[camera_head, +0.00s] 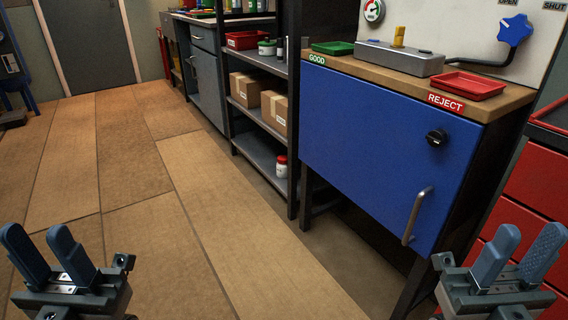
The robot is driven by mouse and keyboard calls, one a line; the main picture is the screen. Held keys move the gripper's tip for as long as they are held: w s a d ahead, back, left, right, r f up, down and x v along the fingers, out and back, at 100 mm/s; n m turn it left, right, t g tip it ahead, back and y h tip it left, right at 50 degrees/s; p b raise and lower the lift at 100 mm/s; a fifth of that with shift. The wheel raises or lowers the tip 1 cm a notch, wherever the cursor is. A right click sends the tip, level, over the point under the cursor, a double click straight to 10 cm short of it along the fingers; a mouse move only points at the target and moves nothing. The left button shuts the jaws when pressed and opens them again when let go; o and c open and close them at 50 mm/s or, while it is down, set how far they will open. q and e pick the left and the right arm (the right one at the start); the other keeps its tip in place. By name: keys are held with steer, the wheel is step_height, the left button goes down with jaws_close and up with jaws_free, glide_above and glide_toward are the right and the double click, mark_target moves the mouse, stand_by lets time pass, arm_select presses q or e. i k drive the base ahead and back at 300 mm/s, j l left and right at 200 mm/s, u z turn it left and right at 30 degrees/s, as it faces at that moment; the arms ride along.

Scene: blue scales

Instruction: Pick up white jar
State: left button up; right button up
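A small white jar (281,169) with a red lid stands upright on the bottom shelf of the dark rack, near its front right post. Small jars with dark green lids (266,48) stand on a higher shelf of the same rack. My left gripper (37,238) is open and empty at the lower left, over the floor and far from the rack. My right gripper (527,240) is open and empty at the lower right, in front of the red drawers.
A blue cabinet (385,147) with a handle stands right of the rack. On its top are a green tray (333,48), a grey scale (400,58) and a red tray (474,86). Cardboard boxes (247,90) sit on the middle shelf. The wooden floor (170,200) is clear.

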mark_target(282, 169)
steer(key=i+j+z, duration=0.1)
steer(key=i+j, duration=0.2)
steer(key=i+j+z, duration=0.1)
steer(key=i+j, duration=0.15)
steer(key=j, duration=0.2)
steer(key=i+j, duration=0.3)
steer(key=i+j+z, duration=0.15)
steer(key=j, duration=0.3)
steer(key=i+j+z, duration=0.1)
steer(key=i+j, duration=0.25)
steer(key=j, duration=0.1)
